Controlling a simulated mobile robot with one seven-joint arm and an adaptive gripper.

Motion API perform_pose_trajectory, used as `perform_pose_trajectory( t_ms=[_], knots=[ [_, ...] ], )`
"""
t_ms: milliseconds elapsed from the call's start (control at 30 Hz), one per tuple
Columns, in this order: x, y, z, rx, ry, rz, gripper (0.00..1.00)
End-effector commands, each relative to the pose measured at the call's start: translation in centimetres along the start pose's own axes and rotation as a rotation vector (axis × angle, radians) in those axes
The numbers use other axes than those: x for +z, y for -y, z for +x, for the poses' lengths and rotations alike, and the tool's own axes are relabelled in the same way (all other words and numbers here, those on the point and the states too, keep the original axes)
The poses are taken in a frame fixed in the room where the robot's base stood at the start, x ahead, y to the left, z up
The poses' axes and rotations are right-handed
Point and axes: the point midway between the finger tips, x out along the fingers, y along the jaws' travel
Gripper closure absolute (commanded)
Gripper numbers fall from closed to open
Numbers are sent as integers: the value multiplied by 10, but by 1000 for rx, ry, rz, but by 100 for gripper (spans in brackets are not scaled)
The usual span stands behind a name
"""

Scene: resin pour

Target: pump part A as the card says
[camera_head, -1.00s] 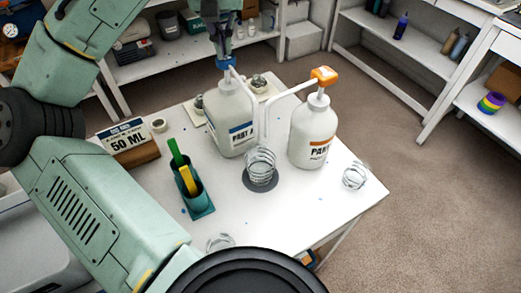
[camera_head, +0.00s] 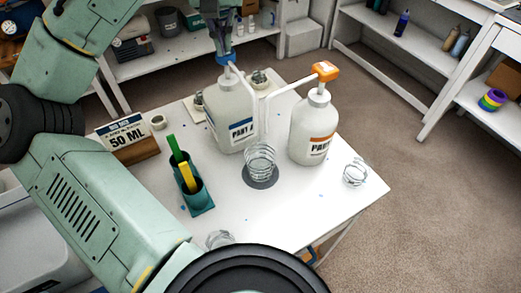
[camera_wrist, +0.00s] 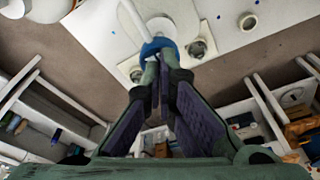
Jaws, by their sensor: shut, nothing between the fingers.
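The part A bottle (camera_head: 233,120) is white with a blue label stripe and a blue pump head (camera_head: 224,59). Its white spout reaches over a clear ringed cup (camera_head: 260,160) on a dark round pad (camera_head: 261,183). My gripper (camera_head: 223,47) is shut and empty, pointing down with its fingertips at the blue pump head; whether they touch it I cannot tell. In the wrist view the blue pump head (camera_wrist: 158,46) shows just past the closed fingertips (camera_wrist: 160,62). The card (camera_head: 123,133) reads 50 ML. The cup's contents are too small to make out.
The part B bottle (camera_head: 312,131), with an orange pump head (camera_head: 326,70), stands right of the cup; its spout also reaches over it. A teal holder (camera_head: 197,197) with green and yellow sticks stands left. Another clear cup (camera_head: 355,172) is at right. The table's (camera_head: 290,215) front is mostly clear.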

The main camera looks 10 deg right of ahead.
Motion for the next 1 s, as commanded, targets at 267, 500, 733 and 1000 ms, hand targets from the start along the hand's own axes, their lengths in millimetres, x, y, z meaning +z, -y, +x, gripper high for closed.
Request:
perform_pose_trajectory(
  t_ms=[267,500,733,1000],
  knots=[
    [2,0,8,0,1,1,100],
    [2,0,8,-1,1,1,100],
    [-1,0,-6,0,1,0,100],
    [-2,0,-8,0,1,1,100]
  ],
)
